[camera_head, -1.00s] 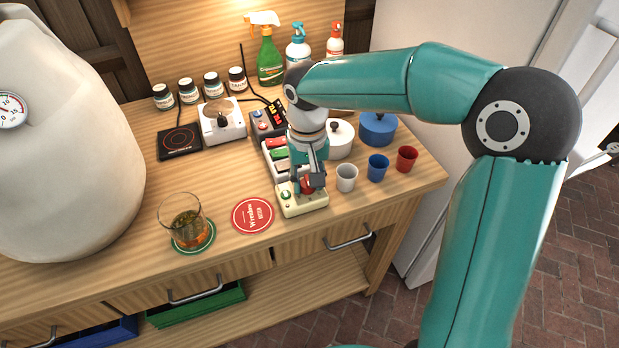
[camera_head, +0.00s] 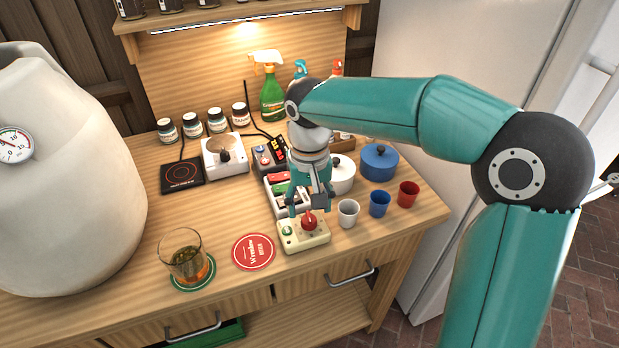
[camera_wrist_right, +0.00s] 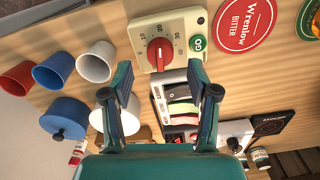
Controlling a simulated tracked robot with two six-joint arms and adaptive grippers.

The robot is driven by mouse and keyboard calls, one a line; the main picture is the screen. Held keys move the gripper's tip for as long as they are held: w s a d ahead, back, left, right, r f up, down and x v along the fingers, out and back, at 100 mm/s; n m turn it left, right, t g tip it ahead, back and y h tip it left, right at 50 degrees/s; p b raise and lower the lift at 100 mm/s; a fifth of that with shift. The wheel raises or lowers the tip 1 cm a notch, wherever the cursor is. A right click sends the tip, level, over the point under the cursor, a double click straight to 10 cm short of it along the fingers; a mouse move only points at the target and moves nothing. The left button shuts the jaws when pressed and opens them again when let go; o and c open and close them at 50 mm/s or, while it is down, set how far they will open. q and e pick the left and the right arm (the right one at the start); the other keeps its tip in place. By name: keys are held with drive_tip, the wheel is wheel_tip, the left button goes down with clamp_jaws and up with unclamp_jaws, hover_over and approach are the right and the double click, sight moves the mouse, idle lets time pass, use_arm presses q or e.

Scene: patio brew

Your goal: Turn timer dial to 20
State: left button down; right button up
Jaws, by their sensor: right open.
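The timer (camera_head: 316,239) is a cream box with a red dial (camera_head: 309,221) and a green button (camera_head: 287,231), standing near the counter's front edge. My right gripper (camera_head: 310,205) is open and empty, just above and behind the dial. In the right wrist view the red dial (camera_wrist_right: 160,53) lies beyond the gap between the open fingertips (camera_wrist_right: 160,78), apart from both. A white mark on the dial points toward the top of that picture, among printed numbers; the exact setting is too small to read surely. My left gripper is out of view.
White (camera_head: 348,213), blue (camera_head: 379,204) and red (camera_head: 408,194) cups stand right of the timer. A red coaster (camera_head: 254,251) lies to its left, with a glass of amber drink (camera_head: 187,262) beyond. A tray with coloured items (camera_head: 292,203) sits directly behind the timer.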

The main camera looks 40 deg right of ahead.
sight(310, 216)
wheel_tip(310, 216, up, 8)
drive_tip(key=shift+r, duration=0.15)
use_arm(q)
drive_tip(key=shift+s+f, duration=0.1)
use_arm(e)
drive_tip(key=shift+s, duration=0.1)
idle(0.4)
